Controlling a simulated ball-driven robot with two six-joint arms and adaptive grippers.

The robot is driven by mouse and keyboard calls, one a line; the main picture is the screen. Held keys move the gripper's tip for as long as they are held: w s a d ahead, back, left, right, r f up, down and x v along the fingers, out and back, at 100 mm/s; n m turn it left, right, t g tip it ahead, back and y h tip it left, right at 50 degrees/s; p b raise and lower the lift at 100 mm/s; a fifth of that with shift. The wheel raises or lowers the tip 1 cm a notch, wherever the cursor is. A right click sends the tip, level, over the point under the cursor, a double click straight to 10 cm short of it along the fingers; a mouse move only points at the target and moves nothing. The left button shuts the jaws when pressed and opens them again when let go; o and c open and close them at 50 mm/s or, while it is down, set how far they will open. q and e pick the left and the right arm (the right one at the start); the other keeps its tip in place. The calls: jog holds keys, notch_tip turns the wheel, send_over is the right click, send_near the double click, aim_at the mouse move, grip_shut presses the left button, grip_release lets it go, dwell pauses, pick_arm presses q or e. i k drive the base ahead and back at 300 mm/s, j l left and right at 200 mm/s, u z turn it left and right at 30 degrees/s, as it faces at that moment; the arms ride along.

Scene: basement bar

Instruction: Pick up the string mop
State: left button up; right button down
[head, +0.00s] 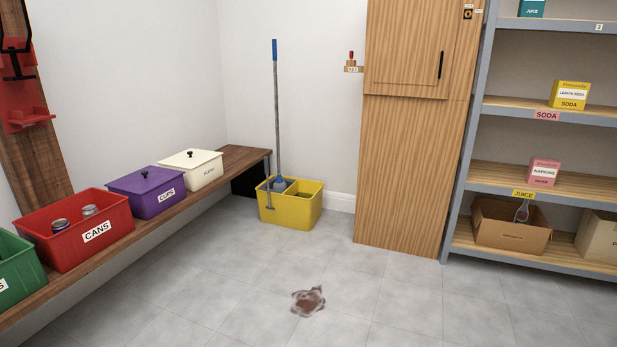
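The string mop (276,110) stands upright in a yellow bucket (291,213) on the floor, near the back corner of the room. Its long grey handle ends in a blue grip at the top. A blue-grey part at its lower end sits at the bucket's left side, and the mop's strings are hidden. Neither of my grippers is in the head view.
A wooden bench (173,207) along the left wall carries a red bin (75,243), a purple bin (150,201) and other bins. A tall wooden cabinet (405,175) and a shelf rack (458,170) stand right. A brown stain (308,300) marks the otherwise open floor.

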aim_at(279, 184)
jog(key=i, duration=2.4)
jog(key=i+j+z, duration=0.1)
jog(key=i, duration=1.1)
jog(key=i+j, duration=0.1)
jog(key=i, duration=1.1)
